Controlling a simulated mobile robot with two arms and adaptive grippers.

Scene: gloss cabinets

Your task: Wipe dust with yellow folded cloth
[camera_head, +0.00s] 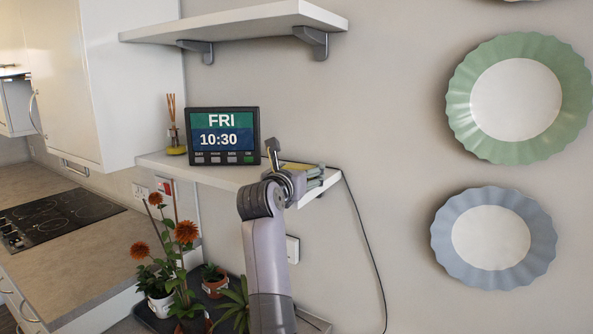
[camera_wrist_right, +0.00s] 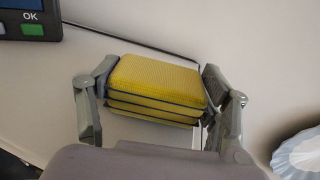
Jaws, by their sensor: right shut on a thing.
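The yellow folded cloth (camera_wrist_right: 158,82) is a stack of several layers with dark blue edges. In the right wrist view it sits between the two fingers of my right gripper (camera_wrist_right: 160,92), which is shut on it. In the head view only a thin yellow part of the cloth (camera_head: 296,166) shows at the right end of the lower white shelf (camera_head: 215,178). My right gripper (camera_head: 300,180) is there too, partly hidden by its own wrist. I cannot tell whether the cloth touches the shelf. No dust can be made out. My left gripper is not in view.
A digital clock (camera_head: 223,137) and a reed diffuser (camera_head: 174,141) stand on the lower shelf, left of my gripper. An upper shelf (camera_head: 235,25) hangs above. Potted plants (camera_head: 160,285) stand below. A dark cable (camera_head: 366,235) runs down the wall, left of two wall plates (camera_head: 518,100).

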